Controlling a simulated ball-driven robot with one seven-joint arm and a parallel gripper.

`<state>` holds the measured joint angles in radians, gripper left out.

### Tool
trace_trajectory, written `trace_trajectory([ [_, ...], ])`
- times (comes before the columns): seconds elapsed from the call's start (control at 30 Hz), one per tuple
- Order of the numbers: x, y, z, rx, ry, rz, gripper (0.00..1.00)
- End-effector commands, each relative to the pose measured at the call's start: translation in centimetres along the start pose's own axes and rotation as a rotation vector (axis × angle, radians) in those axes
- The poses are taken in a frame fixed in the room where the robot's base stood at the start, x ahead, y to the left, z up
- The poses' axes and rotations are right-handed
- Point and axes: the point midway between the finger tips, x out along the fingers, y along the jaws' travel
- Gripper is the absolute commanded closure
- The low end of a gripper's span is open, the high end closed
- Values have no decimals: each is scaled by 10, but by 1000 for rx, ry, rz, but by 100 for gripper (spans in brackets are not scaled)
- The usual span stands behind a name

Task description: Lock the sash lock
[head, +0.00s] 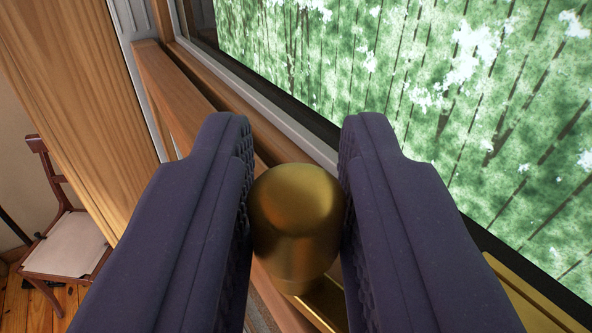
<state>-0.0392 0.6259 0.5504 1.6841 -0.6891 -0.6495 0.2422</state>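The sash lock shows as a rounded brass knob (295,222) in the lower middle of the head view. It stands on the wooden window sash. Below it, a brass part runs down to the right, partly hidden by the right finger. My gripper (295,180) has its two dark padded fingers on either side of the knob. Both inner pads appear to touch the knob, with no clear gap at either side. The fingertips reach past it toward the window. Which way the lock is turned cannot be told.
A window pane (440,90) with green trees outside fills the upper right. Wooden frame rails (180,95) run diagonally beside it. A wide wooden board (80,90) stands at the left. A wooden chair (65,245) with a pale seat stands on the floor at lower left.

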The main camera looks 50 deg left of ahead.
Motion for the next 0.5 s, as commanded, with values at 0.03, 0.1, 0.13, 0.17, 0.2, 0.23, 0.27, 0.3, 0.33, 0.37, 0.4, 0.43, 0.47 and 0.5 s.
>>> trace_trajectory([
  [0.03,0,0,0,-1,1,2,100],
  [0.1,1,0,2,-2,3,14,100],
  [0.13,1,1,2,-4,4,22,100],
  [0.17,2,2,4,-4,4,35,100],
  [0.2,3,2,5,-6,5,53,100],
  [0.23,3,2,6,-5,7,68,100],
  [0.27,4,3,7,-6,6,85,100],
  [0.3,4,4,8,-6,7,107,100],
  [0.33,5,4,8,-6,6,123,100],
  [0.37,6,5,8,-6,7,139,100],
  [0.4,6,6,7,-7,6,159,100],
  [0.43,7,6,7,-6,6,172,100],
  [0.47,7,7,7,-6,4,184,100],
  [0.5,7,8,5,-4,5,197,100],
])
